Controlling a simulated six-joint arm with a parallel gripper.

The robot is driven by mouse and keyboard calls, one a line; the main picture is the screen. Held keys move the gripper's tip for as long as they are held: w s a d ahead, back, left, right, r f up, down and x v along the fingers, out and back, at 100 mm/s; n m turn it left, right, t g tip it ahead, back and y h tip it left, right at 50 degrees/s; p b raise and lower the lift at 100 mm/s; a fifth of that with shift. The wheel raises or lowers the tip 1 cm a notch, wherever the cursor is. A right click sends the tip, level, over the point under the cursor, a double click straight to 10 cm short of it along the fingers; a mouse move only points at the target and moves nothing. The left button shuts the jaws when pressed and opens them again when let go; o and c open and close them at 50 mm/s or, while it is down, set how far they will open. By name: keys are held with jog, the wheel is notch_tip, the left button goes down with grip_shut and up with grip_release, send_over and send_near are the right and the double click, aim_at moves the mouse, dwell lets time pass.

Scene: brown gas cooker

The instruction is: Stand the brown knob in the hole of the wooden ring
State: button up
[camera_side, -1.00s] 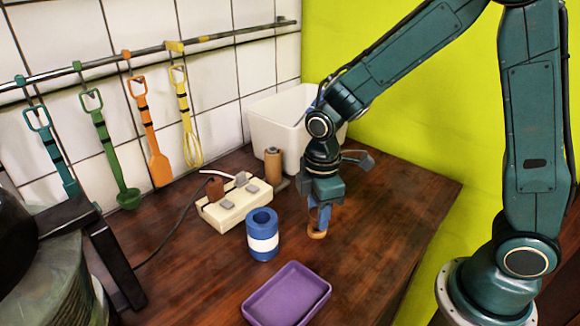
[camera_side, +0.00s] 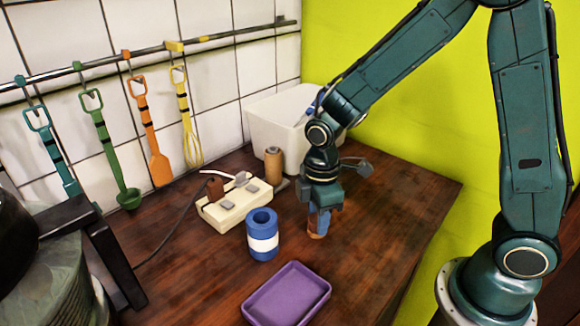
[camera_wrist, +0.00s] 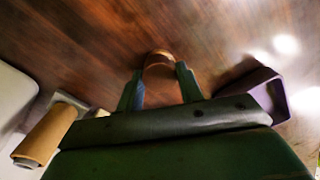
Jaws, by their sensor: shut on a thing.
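My gripper (camera_side: 318,230) is low over the dark wooden table, its blue fingers pointing down. It is shut on a brown piece, which I take to be the brown knob (camera_side: 313,224); the near finger covers most of it. The wooden ring (camera_side: 316,236) appears as a lighter brown edge at the fingertips, close to the table. In the wrist view a rounded light-brown edge, apparently the ring (camera_wrist: 158,54), shows between the fingertips (camera_wrist: 159,75). I cannot tell whether the knob is inside the hole or just above it.
A blue-and-white cylinder (camera_side: 263,240) stands to the left, with a purple tray (camera_side: 288,294) in front. A cream power strip (camera_side: 236,203), a brown roll (camera_side: 273,164) and a white bin (camera_side: 268,118) are behind. The table right of my gripper is clear.

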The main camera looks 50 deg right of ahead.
jog(key=shift+f, duration=0.1)
jog(key=o, duration=1)
jog(key=shift+o, duration=0.2)
notch_tip(320, 180, up, 14)
dwell(0.4)
jog(key=s+d+r+m+t, duration=0.2)
jog(key=s+d+m, duration=0.1)
jog(key=s+m, duration=0.3)
jog(key=s+d+r+m+t, duration=0.3)
jog(key=s+m, duration=0.3)
jog(key=s, duration=0.3)
jog(key=shift+s+d+r+t, duration=0.25)
jog(key=shift+s+r+t, duration=0.05)
